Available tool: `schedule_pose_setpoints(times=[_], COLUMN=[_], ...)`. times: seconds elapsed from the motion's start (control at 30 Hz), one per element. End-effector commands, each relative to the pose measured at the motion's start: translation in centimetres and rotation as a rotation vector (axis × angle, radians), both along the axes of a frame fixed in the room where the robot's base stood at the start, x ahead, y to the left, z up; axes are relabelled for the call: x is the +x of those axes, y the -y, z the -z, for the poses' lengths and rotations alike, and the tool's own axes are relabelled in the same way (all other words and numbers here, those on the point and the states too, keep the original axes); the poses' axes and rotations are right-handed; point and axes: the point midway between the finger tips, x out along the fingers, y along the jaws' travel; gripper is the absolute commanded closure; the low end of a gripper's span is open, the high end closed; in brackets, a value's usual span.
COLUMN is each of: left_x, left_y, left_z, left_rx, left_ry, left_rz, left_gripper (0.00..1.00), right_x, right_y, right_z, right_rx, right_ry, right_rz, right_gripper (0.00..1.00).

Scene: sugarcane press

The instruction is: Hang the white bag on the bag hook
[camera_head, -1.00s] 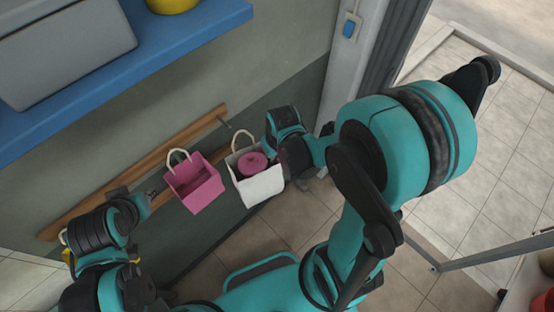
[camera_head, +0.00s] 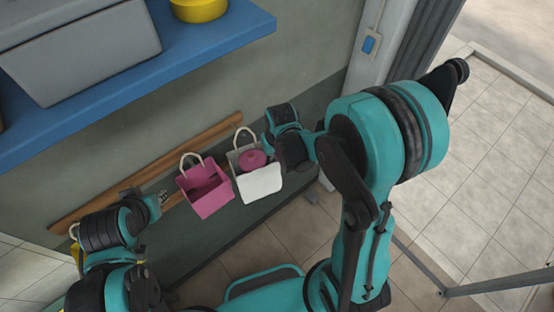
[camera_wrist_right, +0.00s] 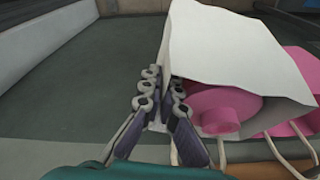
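The white bag (camera_head: 259,183), with a pink round object (camera_head: 252,160) inside, hangs upright in the air before the wall. Its handle (camera_head: 243,135) stands up in front of the right end of the wooden rail (camera_head: 215,135). My right gripper (camera_head: 275,155) is at the bag's right side. In the right wrist view the white bag (camera_wrist_right: 225,50) has its side wall between the fingers (camera_wrist_right: 163,95), which are closed on it. The bag hook is hidden, apparently behind the handle; I cannot tell whether they touch. My left gripper (camera_head: 163,197) is near the rail; its fingers are too small to judge.
A pink bag (camera_head: 207,200) hangs at the rail, close to the left of the white bag. A yellow thing (camera_head: 76,254) is beside my left arm. A blue shelf (camera_head: 150,80) juts out above the rail. A door frame stands at the right.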

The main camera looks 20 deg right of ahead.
Motion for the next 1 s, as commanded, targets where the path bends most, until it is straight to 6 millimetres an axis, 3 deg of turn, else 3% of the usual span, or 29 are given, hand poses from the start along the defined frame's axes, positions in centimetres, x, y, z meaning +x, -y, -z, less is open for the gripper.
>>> schedule_pose_setpoints(times=[0.47, 1.0], left_x=[0.0, 0.0], left_y=[0.0, 0.0], left_z=[-0.3, 2.1], left_rx=[0.0, 0.0], left_ry=[0.0, 0.0], left_rz=[0.0, 0.0], left_gripper=[0.74, 0.74], right_x=[2.8, 3.9], right_y=[-1.1, -1.5], right_z=[0.1, 2.0], right_rx=[0.0, 0.0], right_ry=[0.0, 0.0], right_rz=[-0.001, 0.0], right_gripper=[1.0, 1.0])
